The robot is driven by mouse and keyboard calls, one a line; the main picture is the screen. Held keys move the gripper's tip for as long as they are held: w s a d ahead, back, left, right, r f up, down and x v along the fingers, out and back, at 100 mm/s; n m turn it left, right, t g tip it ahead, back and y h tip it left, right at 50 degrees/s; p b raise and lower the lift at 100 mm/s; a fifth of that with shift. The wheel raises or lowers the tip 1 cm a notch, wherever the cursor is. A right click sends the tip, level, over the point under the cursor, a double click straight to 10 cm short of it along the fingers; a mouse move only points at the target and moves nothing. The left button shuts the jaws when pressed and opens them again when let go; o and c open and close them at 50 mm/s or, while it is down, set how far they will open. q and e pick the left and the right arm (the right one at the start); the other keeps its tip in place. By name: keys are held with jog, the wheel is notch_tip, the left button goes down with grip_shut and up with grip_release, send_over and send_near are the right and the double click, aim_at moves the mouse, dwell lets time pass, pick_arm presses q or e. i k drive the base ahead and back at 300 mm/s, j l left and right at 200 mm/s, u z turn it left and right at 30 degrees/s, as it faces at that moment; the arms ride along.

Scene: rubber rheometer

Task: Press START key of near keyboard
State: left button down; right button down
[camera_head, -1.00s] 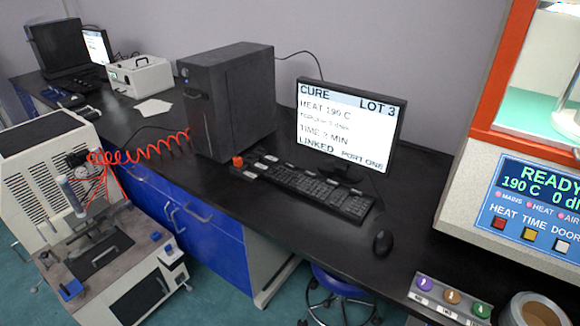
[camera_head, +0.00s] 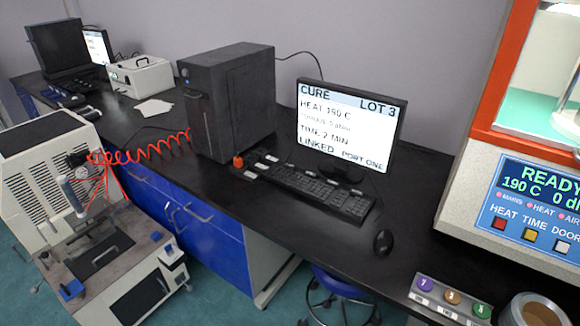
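The near keyboard (camera_head: 318,190) is black and lies on the dark bench in front of the near monitor (camera_head: 346,126). At its left end are a few pale keys (camera_head: 262,163) and an orange-red key or knob (camera_head: 238,161); any START lettering is too small to read. The monitor reads CURE, LOT 3, HEAT 190 C, TIME 2 MIN, LINKED, PORT ONE. Neither of my grippers shows in the head view.
A black computer tower (camera_head: 226,101) stands just left of the keyboard. A mouse (camera_head: 383,242) lies to its right. The rheometer panel (camera_head: 533,208) reads READY. A rack with coloured discs (camera_head: 451,301) sits at the front edge. A white machine (camera_head: 52,185) stands at left.

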aim_at(292, 167)
jog(key=i+j+z, duration=0.35)
jog(key=i, duration=0.15)
jog(key=i+j+z, duration=0.35)
jog(key=i+j, duration=0.1)
